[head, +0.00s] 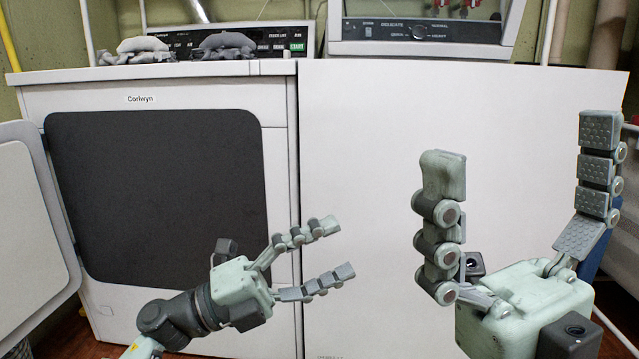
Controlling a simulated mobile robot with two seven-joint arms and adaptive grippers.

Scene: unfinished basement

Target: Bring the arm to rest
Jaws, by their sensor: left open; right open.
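My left gripper (345,248) is in the lower middle of the head view, in front of the white machines. Its fingers point right and are spread apart with nothing between them. My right gripper (522,150) is at the lower right, larger and nearer the camera. Its fingers point up and stand wide apart, with only the plain white panel behind them. Neither gripper holds anything.
A white dryer (285,110) with a dark front panel (160,180) stands behind my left gripper. Its open door (25,225) sticks out at the left. A white washer (370,130) stands at the right.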

